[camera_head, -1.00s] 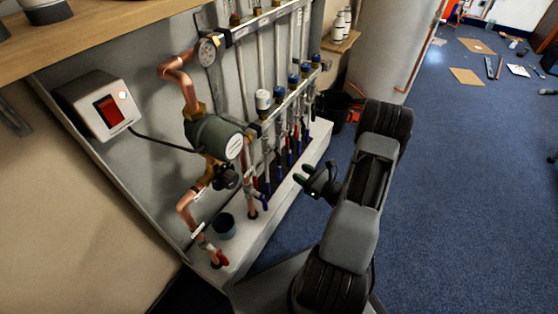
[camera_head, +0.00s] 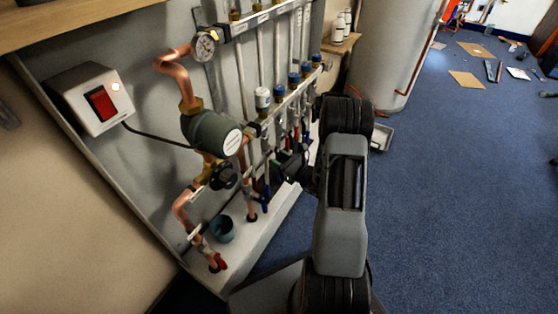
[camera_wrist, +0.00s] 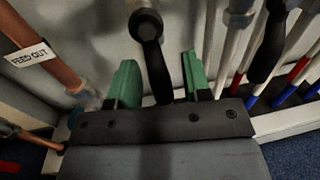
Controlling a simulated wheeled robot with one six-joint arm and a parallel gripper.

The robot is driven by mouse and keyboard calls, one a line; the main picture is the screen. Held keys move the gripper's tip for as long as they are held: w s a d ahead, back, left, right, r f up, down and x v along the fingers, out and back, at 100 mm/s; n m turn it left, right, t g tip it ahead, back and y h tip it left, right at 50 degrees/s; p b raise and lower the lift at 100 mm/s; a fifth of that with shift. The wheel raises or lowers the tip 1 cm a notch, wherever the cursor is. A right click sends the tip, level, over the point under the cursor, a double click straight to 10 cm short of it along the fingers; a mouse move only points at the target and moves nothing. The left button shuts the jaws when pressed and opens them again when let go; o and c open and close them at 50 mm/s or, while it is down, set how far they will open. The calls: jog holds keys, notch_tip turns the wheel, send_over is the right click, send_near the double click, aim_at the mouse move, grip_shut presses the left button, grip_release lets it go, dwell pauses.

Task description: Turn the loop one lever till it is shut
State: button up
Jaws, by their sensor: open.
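In the wrist view, a black lever (camera_wrist: 153,62) hangs down from its valve, between the two green fingertips of my gripper (camera_wrist: 160,80). The fingers are open, with a gap on each side of the lever. No label on this lever is readable, so I cannot confirm its loop number. A second black lever (camera_wrist: 268,48) hangs to the right, outside the fingers.
A copper pipe (camera_wrist: 40,45) labelled FEED OUT runs close on the left. White pipes with red and blue ends stand behind. The pump (camera_head: 210,132), a red-handled valve (camera_head: 218,262) and a blue cup (camera_head: 222,228) are to the left. Carpet (camera_head: 450,200) is open on the right.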

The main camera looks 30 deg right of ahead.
grip_shut()
dwell(0.3)
